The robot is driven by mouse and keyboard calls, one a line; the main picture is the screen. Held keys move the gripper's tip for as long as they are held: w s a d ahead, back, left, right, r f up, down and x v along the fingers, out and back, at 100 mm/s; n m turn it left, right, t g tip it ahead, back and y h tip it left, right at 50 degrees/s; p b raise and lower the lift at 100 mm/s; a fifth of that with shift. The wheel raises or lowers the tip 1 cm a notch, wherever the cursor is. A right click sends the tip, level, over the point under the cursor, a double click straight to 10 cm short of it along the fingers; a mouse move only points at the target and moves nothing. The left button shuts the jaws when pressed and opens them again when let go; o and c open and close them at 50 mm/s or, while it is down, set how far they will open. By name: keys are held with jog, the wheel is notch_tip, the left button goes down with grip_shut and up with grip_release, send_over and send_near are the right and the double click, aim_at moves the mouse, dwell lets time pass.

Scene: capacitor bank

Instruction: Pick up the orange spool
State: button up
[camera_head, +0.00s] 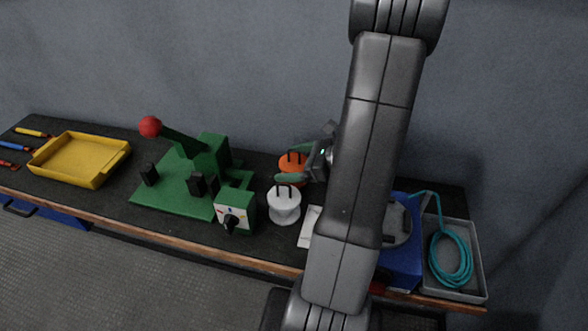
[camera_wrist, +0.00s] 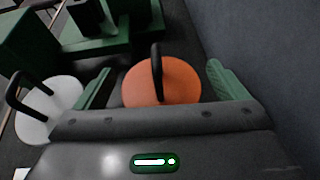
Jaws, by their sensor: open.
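The orange spool (camera_head: 290,165) stands on the dark bench top near the wall, partly hidden by my gripper in the head view. In the wrist view the orange spool (camera_wrist: 180,86) shows its round top with a black handle (camera_wrist: 157,68) rising from it. My gripper (camera_head: 293,169) is open, with its green fingers on either side of the spool. In the wrist view my gripper (camera_wrist: 160,84) has one finger left and one right of the spool, with a gap visible at the right. I cannot tell whether the left finger touches it.
A white spool (camera_head: 284,207) with a black handle stands close in front. A green machine (camera_head: 170,190) with a red-knobbed lever is to the left. A yellow tray (camera_head: 80,158) is at far left. A grey tray with a teal cable (camera_head: 452,262) is at right. The wall is close behind.

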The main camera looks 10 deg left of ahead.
jog(key=c, duration=1)
jog(key=shift+r, duration=0.15)
notch_tip(320, 180, up, 10)
jog(key=shift+f, duration=0.1)
